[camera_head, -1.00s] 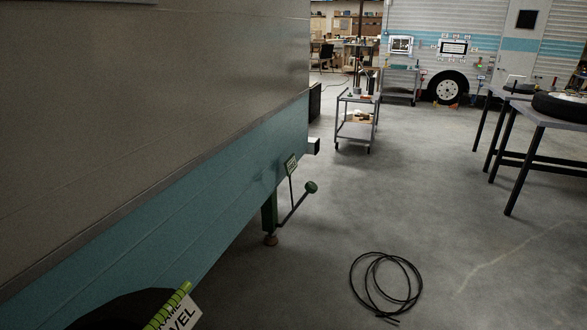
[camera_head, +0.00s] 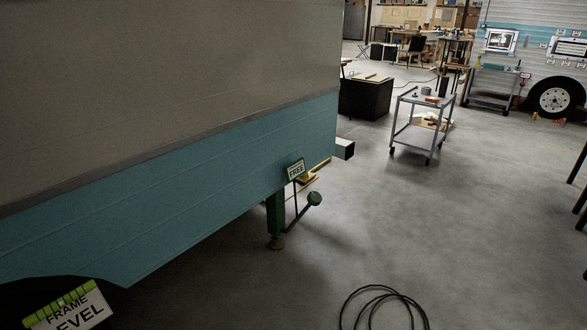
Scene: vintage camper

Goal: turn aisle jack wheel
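A green jack (camera_head: 275,218) stands under the lower edge of the camper's blue side, with a brown foot on the floor. A crank arm with a round green knob (camera_head: 314,199) reaches out to its right. A small sign (camera_head: 296,170) above it appears to end in "TREE". I cannot tell which part is the jack wheel. Neither of my grippers is in view.
The camper side (camera_head: 170,165) fills the left. A "FRAME LEVEL" sign (camera_head: 68,311) is at bottom left. A black hose coil (camera_head: 383,305) lies on the floor. A grey cart (camera_head: 420,120) stands farther back.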

